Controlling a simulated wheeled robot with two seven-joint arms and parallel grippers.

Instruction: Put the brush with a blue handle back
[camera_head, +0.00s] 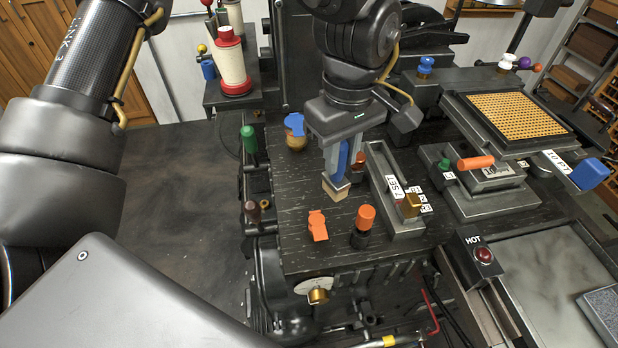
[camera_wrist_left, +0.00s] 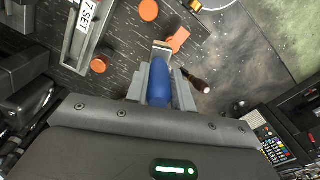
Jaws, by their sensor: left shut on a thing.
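The brush with the blue handle (camera_head: 341,161) is upright between the fingers of my left gripper (camera_head: 343,158), its pale head (camera_head: 336,190) pointing down at the dark bench top. The blue handle also shows between the fingers in the left wrist view (camera_wrist_left: 158,84), with the pale head beyond the fingertips (camera_wrist_left: 162,47). My left gripper is shut on the handle. I cannot tell whether the brush head touches the bench. My right gripper is not in view.
An orange piece (camera_head: 318,225) and an orange-capped dark bottle (camera_head: 364,225) stand in front of the brush. A long metal tray marked 7 SET (camera_head: 393,200) is to the right. A brown pot with a blue top (camera_head: 295,133) is to the left. A hot plate (camera_head: 560,280) is at right.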

